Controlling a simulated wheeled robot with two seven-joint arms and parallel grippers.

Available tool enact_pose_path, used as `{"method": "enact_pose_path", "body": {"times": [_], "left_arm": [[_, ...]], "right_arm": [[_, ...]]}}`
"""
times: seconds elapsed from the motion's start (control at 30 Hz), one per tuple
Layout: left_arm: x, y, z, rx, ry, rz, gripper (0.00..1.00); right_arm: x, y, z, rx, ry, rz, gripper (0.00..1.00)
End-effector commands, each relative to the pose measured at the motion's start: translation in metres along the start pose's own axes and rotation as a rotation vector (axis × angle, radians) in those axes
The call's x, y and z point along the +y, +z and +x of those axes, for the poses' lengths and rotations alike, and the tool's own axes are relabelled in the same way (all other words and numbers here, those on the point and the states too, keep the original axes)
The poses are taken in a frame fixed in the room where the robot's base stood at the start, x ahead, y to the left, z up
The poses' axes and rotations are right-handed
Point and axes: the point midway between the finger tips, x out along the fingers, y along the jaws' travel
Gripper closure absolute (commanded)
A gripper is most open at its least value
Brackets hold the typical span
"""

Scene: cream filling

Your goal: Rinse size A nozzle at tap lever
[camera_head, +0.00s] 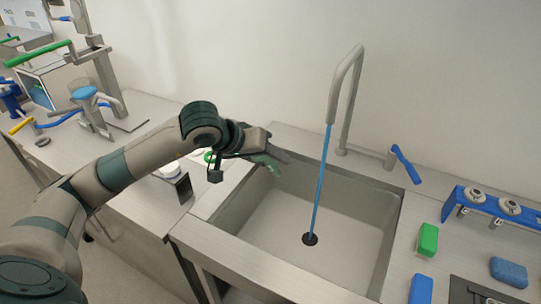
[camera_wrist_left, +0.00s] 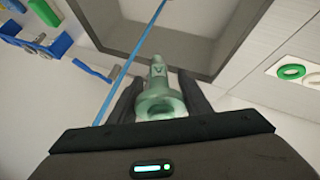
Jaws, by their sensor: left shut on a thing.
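My left gripper (camera_head: 272,160) is over the left rim of the sink (camera_head: 262,212). It is shut on a pale green nozzle (camera_wrist_left: 158,95), which sits between the two dark fingers in the left wrist view. The tap (camera_head: 345,100) stands behind the sink, and a blue stream of water (camera_head: 320,178) runs from it to the drain (camera_head: 310,239). The nozzle is to the left of the stream and apart from it. The blue tap lever (camera_head: 405,164) is at the right of the tap, tilted. My right gripper is not in view.
A blue rack (camera_head: 490,203) with metal nozzles stands right of the sink. A green sponge (camera_head: 427,241) and blue blocks (camera_head: 508,272) lie on the right counter. A machine with a blue-topped funnel (camera_head: 84,94) is at the left. The sink basin is otherwise empty.

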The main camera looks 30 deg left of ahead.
Motion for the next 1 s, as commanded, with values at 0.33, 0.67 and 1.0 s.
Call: {"method": "enact_pose_path", "body": {"times": [0.33, 0.67, 1.0], "left_arm": [[0.001, -0.001, -0.001, 0.003, 0.003, -0.001, 0.85], [0.007, -0.003, 0.005, 0.003, 0.004, -0.001, 0.85], [0.024, -0.005, 0.023, 0.002, 0.004, -0.002, 0.85]], "right_arm": [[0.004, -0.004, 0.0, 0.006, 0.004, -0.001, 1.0], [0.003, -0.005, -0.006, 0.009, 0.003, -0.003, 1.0], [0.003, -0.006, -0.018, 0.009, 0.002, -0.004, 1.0]]}}
